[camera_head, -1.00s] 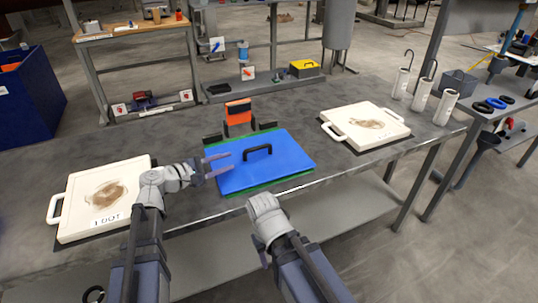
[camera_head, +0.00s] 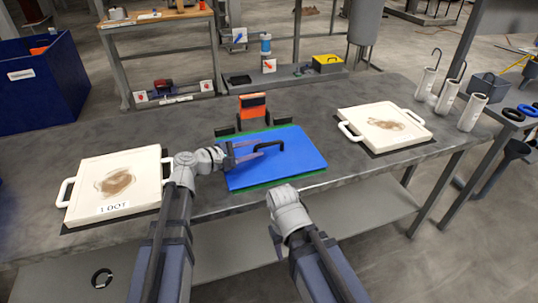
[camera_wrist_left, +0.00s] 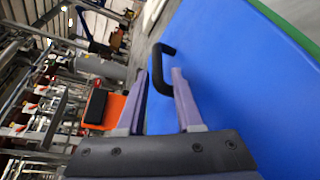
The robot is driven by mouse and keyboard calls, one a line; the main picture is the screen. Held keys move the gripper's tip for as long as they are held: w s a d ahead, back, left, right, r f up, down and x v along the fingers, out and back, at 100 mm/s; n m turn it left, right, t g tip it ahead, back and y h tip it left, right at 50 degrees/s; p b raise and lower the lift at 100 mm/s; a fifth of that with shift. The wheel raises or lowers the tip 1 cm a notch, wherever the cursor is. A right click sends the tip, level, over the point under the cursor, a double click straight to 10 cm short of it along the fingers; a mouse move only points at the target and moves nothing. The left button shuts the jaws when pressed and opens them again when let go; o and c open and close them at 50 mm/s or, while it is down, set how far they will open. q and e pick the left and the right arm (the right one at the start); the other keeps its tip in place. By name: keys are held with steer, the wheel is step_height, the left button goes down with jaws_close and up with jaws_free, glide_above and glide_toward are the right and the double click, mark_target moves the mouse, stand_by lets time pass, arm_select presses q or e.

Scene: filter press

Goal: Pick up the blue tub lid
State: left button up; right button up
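The blue tub lid (camera_head: 290,164) lies flat on a green tub (camera_head: 318,172) in the middle of the table, with a black handle (camera_head: 270,145) upright on its top. My left gripper (camera_head: 256,153) is open over the lid's left part, its fingertips close to the handle's left end. In the left wrist view the handle (camera_wrist_left: 167,50) shows just ahead of and between the two spread fingers (camera_wrist_left: 160,75); contact cannot be told. My right wrist (camera_head: 287,208) is in front of the table's near edge, apart from the lid; its fingers are mostly hidden.
White filter plates with brown stains lie at left (camera_head: 115,183) and right (camera_head: 385,125). An orange and black device (camera_head: 253,106) stands behind the lid. White canisters (camera_head: 448,95) stand at the table's right end.

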mark_target(262, 146)
arm_select(q)
steer(key=x, duration=0.5)
steer(key=shift+r+b, duration=0.15)
steer(key=shift+b, duration=0.2)
steer(key=shift+s, duration=0.1)
jaws_close()
stand_by(0.9)
